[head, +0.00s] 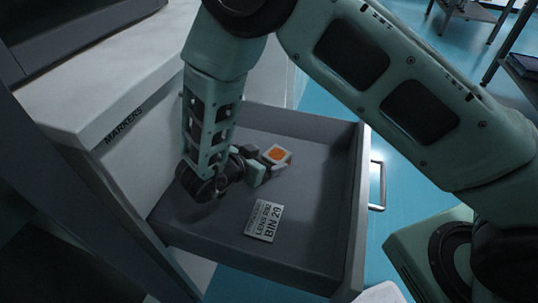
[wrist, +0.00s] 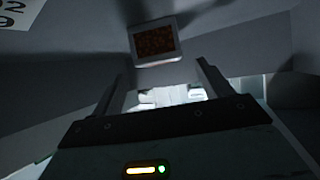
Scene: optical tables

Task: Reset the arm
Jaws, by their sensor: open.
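My gripper (wrist: 166,82) reaches down into an open grey drawer (head: 315,220). In the wrist view its two fingers stand apart with nothing between them. A small white-framed block with an orange face (head: 277,154) lies in the drawer just beyond the fingers. It also shows in the wrist view (wrist: 155,40), ahead of the fingertips, with a darker reddish face. In the head view my wrist hides part of the gripper, and whether a fingertip touches the block cannot be told.
The drawer walls surround my gripper. The drawer has a metal handle (head: 377,186) and extends from a white cabinet marked MARKERS (head: 92,105).

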